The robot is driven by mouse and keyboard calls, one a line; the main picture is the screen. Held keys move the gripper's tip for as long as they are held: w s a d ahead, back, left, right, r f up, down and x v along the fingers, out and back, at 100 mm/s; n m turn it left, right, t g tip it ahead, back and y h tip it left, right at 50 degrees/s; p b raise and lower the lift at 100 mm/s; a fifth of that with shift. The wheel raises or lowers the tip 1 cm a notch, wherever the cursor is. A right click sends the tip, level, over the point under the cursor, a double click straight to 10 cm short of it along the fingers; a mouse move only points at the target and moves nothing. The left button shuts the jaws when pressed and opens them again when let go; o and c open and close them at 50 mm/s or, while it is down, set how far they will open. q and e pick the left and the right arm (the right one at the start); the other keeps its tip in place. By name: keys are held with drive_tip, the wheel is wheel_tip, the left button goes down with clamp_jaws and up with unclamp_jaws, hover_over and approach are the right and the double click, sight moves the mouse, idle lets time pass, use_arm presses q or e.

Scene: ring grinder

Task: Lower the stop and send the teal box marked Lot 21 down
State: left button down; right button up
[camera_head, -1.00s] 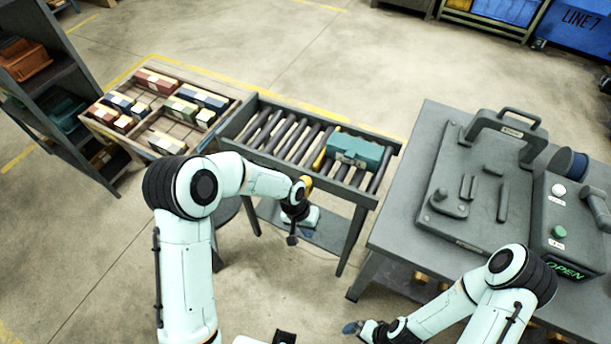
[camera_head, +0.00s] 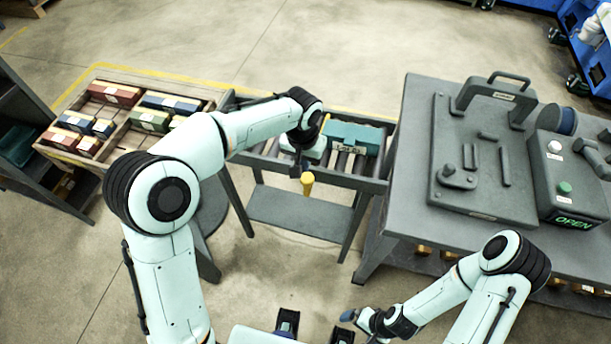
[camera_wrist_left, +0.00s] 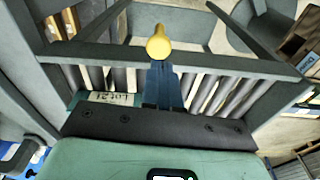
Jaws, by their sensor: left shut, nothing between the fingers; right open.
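The teal box (camera_head: 356,136) sits on the roller conveyor (camera_head: 262,169), at its right end in the head view. Its Lot 21 label (camera_wrist_left: 112,97) shows in the left wrist view, left of my fingers. My right gripper (camera_head: 350,316) is open, low in front of the table.
A divided wooden tray (camera_head: 97,84) with several coloured boxes stands left of the conveyor. At right, a grey table (camera_head: 415,222) carries a plate with a large handle (camera_head: 500,88) and a control box (camera_head: 560,180) reading OPEN. A shelf (camera_head: 15,140) stands far left.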

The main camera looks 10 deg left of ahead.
sight(306, 179)
drive_tip(key=shift+d, duration=0.1)
use_arm(q)
drive_tip(key=shift+w+f+b, duration=0.15)
drive_tip(key=shift+f+b, duration=0.85)
drive_tip(key=shift+f, duration=0.75)
drive_tip(key=shift+w+f+b, duration=0.15)
drive_tip(key=shift+f+b, duration=0.8)
drive_tip(key=shift+f, duration=0.8)
use_arm(e)
drive_tip(key=shift+s+f, duration=0.35)
drive_tip(key=shift+f, duration=0.4)
drive_tip(key=shift+s+f, duration=0.35)
drive_tip(key=shift+f, duration=0.4)
drive_tip(key=shift+s+f, duration=0.35)
drive_tip(key=shift+f, duration=0.4)
